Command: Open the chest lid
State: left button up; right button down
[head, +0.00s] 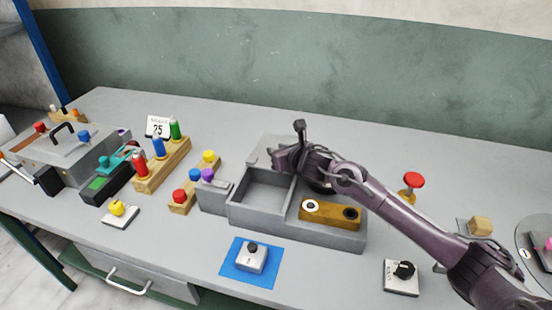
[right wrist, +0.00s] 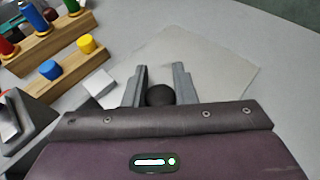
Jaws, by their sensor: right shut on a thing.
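The grey chest (head: 262,222) stands in the middle of the table, with its left compartment uncovered and its empty inside showing. A flat light-grey plate, which looks like its lid (head: 258,152), lies at the back behind that compartment. It also shows in the right wrist view as a pale plate (right wrist: 205,60). My right gripper (head: 284,158) is over this plate. In the right wrist view its fingers are on either side of a dark round knob (right wrist: 160,95), shut on it. In the head view my gripper hides the knob. My left gripper is out of view.
A brass-coloured block (head: 330,214) sits on the chest's right front. Left stand wooden racks with coloured pegs (head: 162,165) and a grey box with a black handle (head: 50,150). A red button (head: 413,181) stands at right. A switch on a blue mat (head: 232,268) lies in front.

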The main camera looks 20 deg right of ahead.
jog(key=c, duration=1.2)
grip_release()
jog(key=shift+s, duration=0.1)
jog(key=b+v, duration=0.1)
jog(key=v, duration=0.6)
jog(key=shift+s+d+r, duration=0.1)
jog(key=shift+s+r, duration=0.1)
jog(key=shift+s, duration=0.05)
